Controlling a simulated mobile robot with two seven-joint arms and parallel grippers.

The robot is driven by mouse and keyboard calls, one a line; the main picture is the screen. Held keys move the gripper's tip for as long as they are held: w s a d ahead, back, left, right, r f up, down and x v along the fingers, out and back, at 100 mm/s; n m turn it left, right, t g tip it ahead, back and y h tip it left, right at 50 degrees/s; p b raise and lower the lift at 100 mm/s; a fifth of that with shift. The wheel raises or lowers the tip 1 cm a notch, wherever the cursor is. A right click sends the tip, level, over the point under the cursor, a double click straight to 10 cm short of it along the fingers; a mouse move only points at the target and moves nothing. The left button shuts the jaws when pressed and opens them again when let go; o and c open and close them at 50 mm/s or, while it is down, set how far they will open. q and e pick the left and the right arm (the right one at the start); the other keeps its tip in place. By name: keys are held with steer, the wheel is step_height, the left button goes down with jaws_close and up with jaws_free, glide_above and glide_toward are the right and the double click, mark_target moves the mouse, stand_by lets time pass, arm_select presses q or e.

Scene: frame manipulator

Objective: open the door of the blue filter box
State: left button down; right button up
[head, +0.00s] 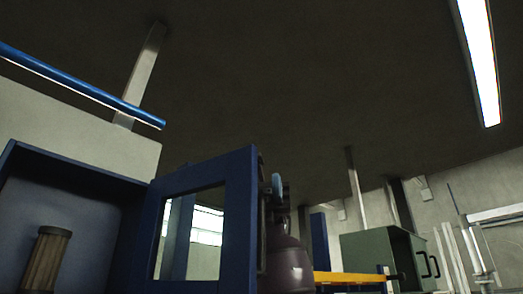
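The blue filter box (75,163) is at the lower left, its front open to view. A brown ribbed filter cylinder (46,262) stands inside it. The blue door (238,215), with a rectangular window, stands swung open to the right of the box. My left gripper is not in view.
A blue rail (80,84) runs above the box. To the right stand a green cabinet (367,252) with black handles and a yellow beam (347,277). Pale pipes (450,257) are at the far right. The space above the door is clear.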

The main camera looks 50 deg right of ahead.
arm_select(q)
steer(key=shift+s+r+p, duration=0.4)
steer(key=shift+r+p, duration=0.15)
steer(key=shift+p, duration=0.65)
arm_select(e)
step_height(320, 180, up, 13)
steer(key=shift+f, duration=0.2)
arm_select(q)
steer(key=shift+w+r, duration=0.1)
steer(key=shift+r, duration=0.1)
